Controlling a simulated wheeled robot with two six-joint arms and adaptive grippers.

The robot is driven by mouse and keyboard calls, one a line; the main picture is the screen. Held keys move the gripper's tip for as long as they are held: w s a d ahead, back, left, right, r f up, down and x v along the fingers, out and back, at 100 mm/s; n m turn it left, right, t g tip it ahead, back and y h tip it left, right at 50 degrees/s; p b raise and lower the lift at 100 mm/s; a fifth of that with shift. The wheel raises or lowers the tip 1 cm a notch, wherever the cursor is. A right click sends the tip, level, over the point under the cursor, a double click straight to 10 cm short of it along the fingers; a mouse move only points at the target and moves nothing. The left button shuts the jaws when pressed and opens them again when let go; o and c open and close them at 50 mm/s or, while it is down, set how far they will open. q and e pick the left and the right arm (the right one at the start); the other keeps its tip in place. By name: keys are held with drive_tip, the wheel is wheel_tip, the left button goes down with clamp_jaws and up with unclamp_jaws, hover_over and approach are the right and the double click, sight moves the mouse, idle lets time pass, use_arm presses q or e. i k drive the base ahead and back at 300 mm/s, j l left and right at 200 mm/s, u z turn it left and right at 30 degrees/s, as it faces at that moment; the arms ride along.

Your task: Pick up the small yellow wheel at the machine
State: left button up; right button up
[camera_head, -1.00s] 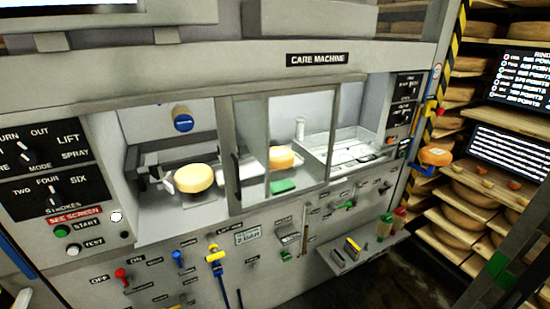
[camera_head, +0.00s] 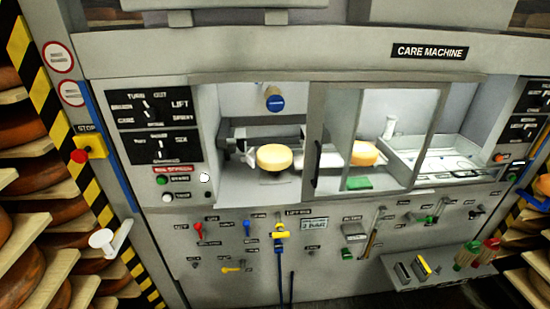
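A small yellow wheel (camera_head: 274,157) sits in the left bay of the care machine (camera_head: 430,51), beside a grey clamp-like part. A second small yellow wheel (camera_head: 364,153) sits farther right, partly behind the sliding door's frame. Neither of my grippers shows in the view.
A blue-capped knob (camera_head: 274,103) hangs above the left wheel. The door frame (camera_head: 318,140) with a dark handle divides the opening. A green block (camera_head: 358,183) and a metal tray (camera_head: 440,160) lie to the right. Levers line the front panel. Shelves of large wheels (camera_head: 20,225) stand at left.

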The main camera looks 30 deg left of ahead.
sight(274, 157)
drive_tip(key=u, duration=2.25)
drive_tip(key=z, duration=1.85)
drive_tip(key=i+j, duration=0.1)
drive_tip(key=j, duration=0.55)
drive_tip(key=i+j, duration=0.1)
drive_tip(key=j, duration=0.6)
drive_tip(key=i+j, duration=0.1)
drive_tip(key=j, duration=0.55)
